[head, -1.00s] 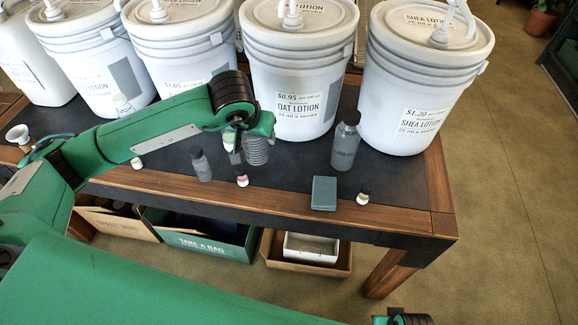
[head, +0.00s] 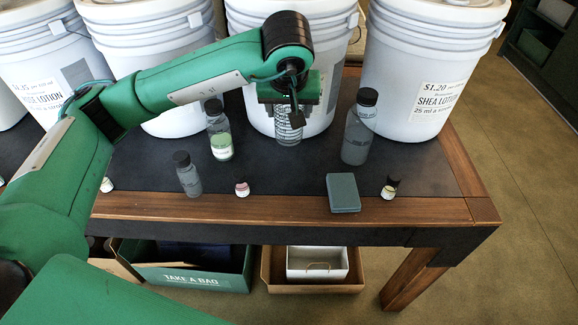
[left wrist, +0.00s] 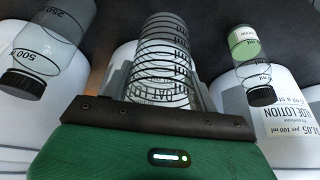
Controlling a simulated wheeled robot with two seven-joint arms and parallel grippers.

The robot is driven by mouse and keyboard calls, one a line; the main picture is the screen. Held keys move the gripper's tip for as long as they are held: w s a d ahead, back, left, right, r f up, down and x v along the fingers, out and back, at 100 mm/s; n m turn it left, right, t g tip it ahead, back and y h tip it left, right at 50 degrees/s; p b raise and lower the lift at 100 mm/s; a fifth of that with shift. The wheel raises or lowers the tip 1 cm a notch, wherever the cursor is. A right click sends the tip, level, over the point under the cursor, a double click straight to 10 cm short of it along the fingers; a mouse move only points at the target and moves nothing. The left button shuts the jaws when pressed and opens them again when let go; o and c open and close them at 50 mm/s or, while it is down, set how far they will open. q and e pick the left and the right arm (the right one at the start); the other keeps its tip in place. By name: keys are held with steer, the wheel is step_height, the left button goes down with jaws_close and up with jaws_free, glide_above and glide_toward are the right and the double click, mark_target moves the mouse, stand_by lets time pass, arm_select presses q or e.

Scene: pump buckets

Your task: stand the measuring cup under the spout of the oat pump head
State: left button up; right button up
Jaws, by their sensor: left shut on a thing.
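The measuring cup (head: 289,128) is clear with dark ring markings. My left gripper (head: 289,100) is shut on it, in front of the oat bucket (head: 336,62). In the left wrist view the cup (left wrist: 163,62) fills the space beyond the gripper edge, with part of the oat label showing through it. The cup looks upright and low over the dark table mat; I cannot tell whether its base touches. The oat pump head and spout are outside the head view. My right gripper is not in view.
A grey bottle (head: 360,128) stands right of the cup, and a green-labelled bottle (head: 220,132) stands left. The shea bucket (head: 425,75) is at right.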

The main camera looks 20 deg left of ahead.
mark_target(289, 126)
arm_select(q)
step_height(289, 126, down, 5)
steer(key=shift+r, duration=0.1)
step_height(289, 126, down, 5)
steer(key=shift+r, duration=0.1)
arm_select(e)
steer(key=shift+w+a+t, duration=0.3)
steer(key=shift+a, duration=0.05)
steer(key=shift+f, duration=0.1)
arm_select(q)
steer(key=shift+b, duration=0.35)
steer(key=o, duration=0.9)
steer(key=shift+o, duration=0.2)
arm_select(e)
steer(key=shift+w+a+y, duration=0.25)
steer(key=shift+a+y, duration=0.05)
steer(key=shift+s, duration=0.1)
